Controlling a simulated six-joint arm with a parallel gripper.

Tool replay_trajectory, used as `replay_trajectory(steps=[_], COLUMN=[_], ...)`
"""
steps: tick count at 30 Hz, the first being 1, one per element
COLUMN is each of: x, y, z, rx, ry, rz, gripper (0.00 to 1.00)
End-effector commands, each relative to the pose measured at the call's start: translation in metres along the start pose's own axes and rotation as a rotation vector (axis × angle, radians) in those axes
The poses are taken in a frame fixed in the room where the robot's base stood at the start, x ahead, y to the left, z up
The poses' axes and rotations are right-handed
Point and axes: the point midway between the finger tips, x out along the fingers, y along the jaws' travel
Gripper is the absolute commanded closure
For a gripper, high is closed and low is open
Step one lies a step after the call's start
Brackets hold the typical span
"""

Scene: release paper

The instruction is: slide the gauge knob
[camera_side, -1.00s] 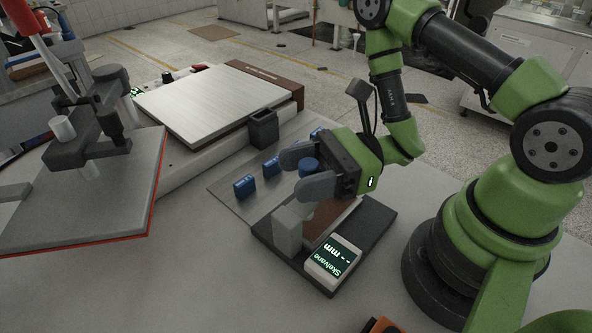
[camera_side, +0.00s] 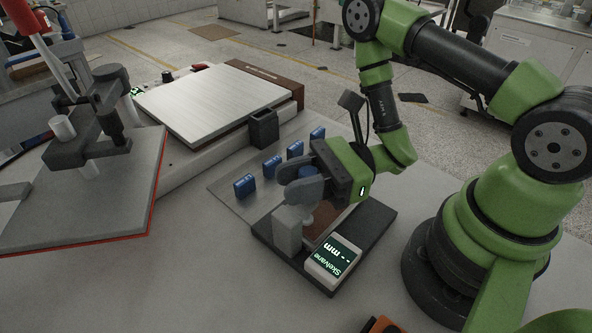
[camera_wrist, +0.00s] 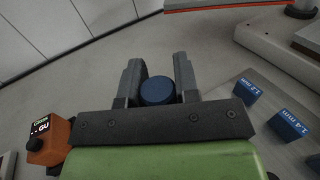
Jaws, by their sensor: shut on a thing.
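The gauge knob is a round blue cap. It shows between my gripper's fingers in the wrist view (camera_wrist: 157,90) and partly in the side view (camera_side: 307,171). My gripper (camera_side: 299,181) is shut on the knob, with one finger on each side. The gauge sits on a dark base plate (camera_side: 378,226) with a pale upright block (camera_side: 287,231) and a display (camera_side: 335,257) reading "-- mm". The gripper hides much of the gauge's middle in the side view.
Several blue labelled blocks, one of them here (camera_side: 245,187), stand in a row on a grey plate (camera_side: 228,190) behind the gauge. A dark open holder (camera_side: 264,130) stands farther back. An orange device (camera_wrist: 48,141) is at the left in the wrist view.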

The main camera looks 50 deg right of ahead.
Motion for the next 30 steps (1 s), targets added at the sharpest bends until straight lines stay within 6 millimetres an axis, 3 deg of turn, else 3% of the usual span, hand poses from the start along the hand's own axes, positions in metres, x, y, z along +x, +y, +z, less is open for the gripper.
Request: replay_trajectory(steps=[4,12,13,15,16,25,30], x=[0.000,0.000,0.000,0.000,0.000,-0.001,-0.013], y=[0.000,0.000,0.000,0.000,0.000,0.000,-0.002], z=[-0.011,-0.011,-0.011,-0.011,-0.011,-0.011,-0.011], rx=[0.000,0.000,0.000,0.000,0.000,0.000,0.002], ry=[0.000,0.000,0.000,0.000,0.000,0.000,0.001], rz=[-0.003,-0.003,-0.003,-0.003,-0.003,-0.003,-0.009], gripper=[1.00,1.00,0.64,0.48,0.45,0.45,0.45])
